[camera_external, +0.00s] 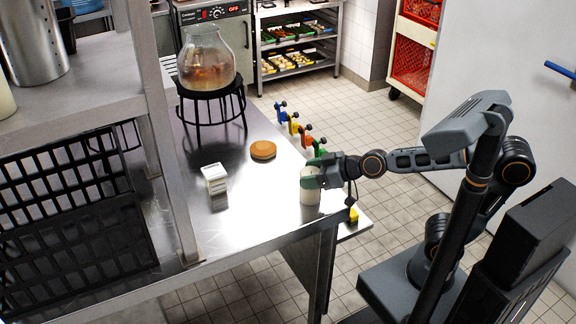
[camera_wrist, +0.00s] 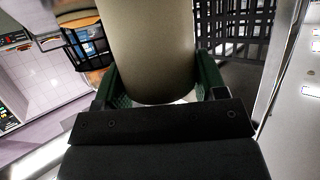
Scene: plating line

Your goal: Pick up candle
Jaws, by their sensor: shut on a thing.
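The candle (camera_external: 310,194) is a pale cream cylinder near the front right corner of the steel table. In the wrist view the candle (camera_wrist: 152,48) fills the upper middle as a beige cylinder. My gripper (camera_external: 312,177) reaches in from the right around its upper part. In the wrist view my gripper's green fingers (camera_wrist: 160,90) press on both sides of the candle, shut on it. The candle's far side is hidden. I cannot tell whether its base still touches the table.
The steel table (camera_external: 255,205) also bears a white box-like stack (camera_external: 214,179), a round brown-orange item (camera_external: 263,149) and a glass jar (camera_external: 207,60) on a black stand (camera_external: 212,94). Several coloured clamps line the right edge. A black crate (camera_external: 75,205) stands at left.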

